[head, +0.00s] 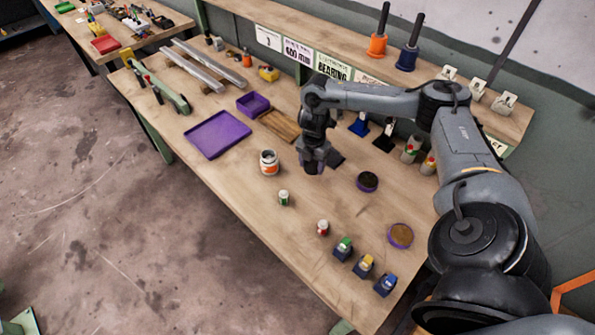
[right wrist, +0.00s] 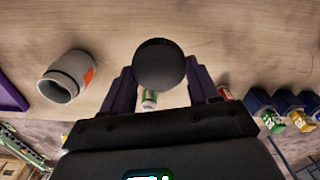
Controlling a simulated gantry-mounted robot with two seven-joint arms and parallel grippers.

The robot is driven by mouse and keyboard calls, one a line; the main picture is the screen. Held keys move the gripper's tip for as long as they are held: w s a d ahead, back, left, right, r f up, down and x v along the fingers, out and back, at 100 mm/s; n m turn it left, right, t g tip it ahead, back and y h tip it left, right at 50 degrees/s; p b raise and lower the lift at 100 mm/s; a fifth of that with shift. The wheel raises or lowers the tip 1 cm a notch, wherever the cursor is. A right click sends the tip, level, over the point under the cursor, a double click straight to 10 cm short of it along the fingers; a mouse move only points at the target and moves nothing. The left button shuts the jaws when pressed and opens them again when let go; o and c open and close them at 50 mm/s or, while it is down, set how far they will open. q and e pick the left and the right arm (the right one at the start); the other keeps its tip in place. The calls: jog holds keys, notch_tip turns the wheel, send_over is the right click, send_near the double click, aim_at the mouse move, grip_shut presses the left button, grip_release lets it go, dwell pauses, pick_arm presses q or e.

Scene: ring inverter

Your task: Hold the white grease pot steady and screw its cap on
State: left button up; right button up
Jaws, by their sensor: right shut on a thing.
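The white grease pot (head: 269,162) with an orange label stands upright on the bench in the head view. It also shows at the left of the right wrist view (right wrist: 66,76), with a narrower neck and no cap on it. My right gripper (head: 313,169) points down just to the right of the pot, apart from it. In the right wrist view its two purple fingers (right wrist: 160,82) are shut on a dark round cap (right wrist: 158,62). In the head view the cap cannot be made out under the gripper. My left gripper is in neither view.
A small green-labelled can (head: 284,198) and a red-and-white one (head: 323,228) stand near the front edge. A purple tray (head: 218,147) lies left of the pot. Two round purple dishes (head: 367,181) (head: 400,235) and several small blue boxes are at right.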

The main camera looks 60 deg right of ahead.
jog(key=shift+s+d+r, duration=0.85)
jog(key=shift+s+d, duration=0.05)
jog(key=shift+s, duration=0.15)
